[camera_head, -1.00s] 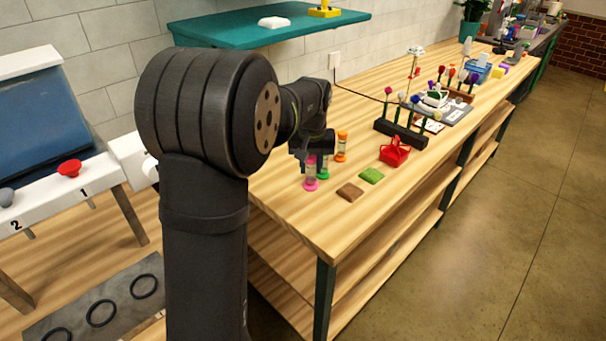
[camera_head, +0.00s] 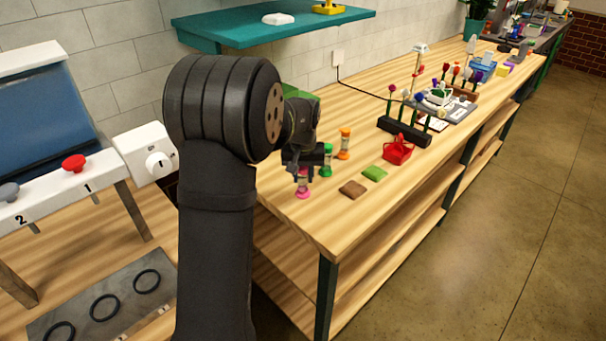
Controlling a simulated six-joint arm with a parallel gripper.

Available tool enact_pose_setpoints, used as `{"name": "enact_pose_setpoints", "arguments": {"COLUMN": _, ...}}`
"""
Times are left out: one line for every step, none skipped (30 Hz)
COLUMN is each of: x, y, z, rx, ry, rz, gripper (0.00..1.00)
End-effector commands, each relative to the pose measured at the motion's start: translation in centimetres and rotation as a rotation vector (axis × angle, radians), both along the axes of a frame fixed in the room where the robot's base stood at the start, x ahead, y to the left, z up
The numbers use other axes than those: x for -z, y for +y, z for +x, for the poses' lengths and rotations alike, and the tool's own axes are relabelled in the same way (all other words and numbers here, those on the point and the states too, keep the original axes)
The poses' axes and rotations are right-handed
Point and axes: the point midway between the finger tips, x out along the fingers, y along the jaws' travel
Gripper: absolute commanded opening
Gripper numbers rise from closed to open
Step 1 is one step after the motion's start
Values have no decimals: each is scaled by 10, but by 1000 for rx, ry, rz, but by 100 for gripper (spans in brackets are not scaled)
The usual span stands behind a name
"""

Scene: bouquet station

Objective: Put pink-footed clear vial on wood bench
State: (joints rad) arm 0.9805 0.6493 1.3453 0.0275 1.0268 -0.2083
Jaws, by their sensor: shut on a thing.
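The pink-footed clear vial (camera_head: 303,189) is at the left part of the wood bench (camera_head: 335,222), upright, with its pink foot low. My gripper (camera_head: 302,178) points down and is shut on the vial, its fingers hiding the upper part. I cannot tell whether the pink foot touches the bench top. A green-ended vial (camera_head: 327,160) stands just right of my gripper, and an orange-ended vial (camera_head: 345,144) stands behind it.
A red basket (camera_head: 397,150) and a black flower rack (camera_head: 403,131) stand further right. The bench's front-left corner is clear.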

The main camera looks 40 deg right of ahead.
Motion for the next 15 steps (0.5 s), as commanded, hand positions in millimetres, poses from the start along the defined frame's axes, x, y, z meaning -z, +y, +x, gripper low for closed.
{"name": "enact_pose_setpoints", "arguments": {"x": 2, "y": 0, "z": 0, "rx": 0, "ry": 0, "rz": 0, "gripper": 0}}
{"name": "enact_pose_setpoints", "arguments": {"x": 2, "y": 0, "z": 0, "rx": 0, "ry": 1, "rz": 1, "gripper": 33}}
{"name": "enact_pose_setpoints", "arguments": {"x": 2, "y": 0, "z": 0, "rx": 0, "ry": 1, "rz": 1, "gripper": 41}}
{"name": "enact_pose_setpoints", "arguments": {"x": 2, "y": 0, "z": 0, "rx": 0, "ry": 1, "rz": 1, "gripper": 47}}
{"name": "enact_pose_setpoints", "arguments": {"x": 1, "y": 0, "z": 0, "rx": 0, "ry": 1, "rz": 1, "gripper": 49}}
{"name": "enact_pose_setpoints", "arguments": {"x": 1, "y": 0, "z": 0, "rx": 0, "ry": 1, "rz": 1, "gripper": 49}}
{"name": "enact_pose_setpoints", "arguments": {"x": 1, "y": 0, "z": 0, "rx": 0, "ry": 1, "rz": 1, "gripper": 49}}
{"name": "enact_pose_setpoints", "arguments": {"x": 1, "y": 0, "z": 0, "rx": 0, "ry": 1, "rz": 1, "gripper": 49}}
{"name": "enact_pose_setpoints", "arguments": {"x": 1, "y": 0, "z": 0, "rx": 0, "ry": 1, "rz": 1, "gripper": 49}}
{"name": "enact_pose_setpoints", "arguments": {"x": 1, "y": 0, "z": 0, "rx": 0, "ry": 1, "rz": 1, "gripper": 49}}
{"name": "enact_pose_setpoints", "arguments": {"x": 1, "y": 0, "z": 0, "rx": 0, "ry": 1, "rz": 1, "gripper": 49}}
{"name": "enact_pose_setpoints", "arguments": {"x": 1, "y": 0, "z": 0, "rx": 0, "ry": 1, "rz": 1, "gripper": 49}}
{"name": "enact_pose_setpoints", "arguments": {"x": 0, "y": 0, "z": 0, "rx": 0, "ry": 0, "rz": 0, "gripper": 49}}
{"name": "enact_pose_setpoints", "arguments": {"x": -1, "y": 0, "z": 0, "rx": 0, "ry": 0, "rz": 0, "gripper": 49}}
{"name": "enact_pose_setpoints", "arguments": {"x": -3, "y": 0, "z": 0, "rx": 0, "ry": -1, "rz": -1, "gripper": 49}}
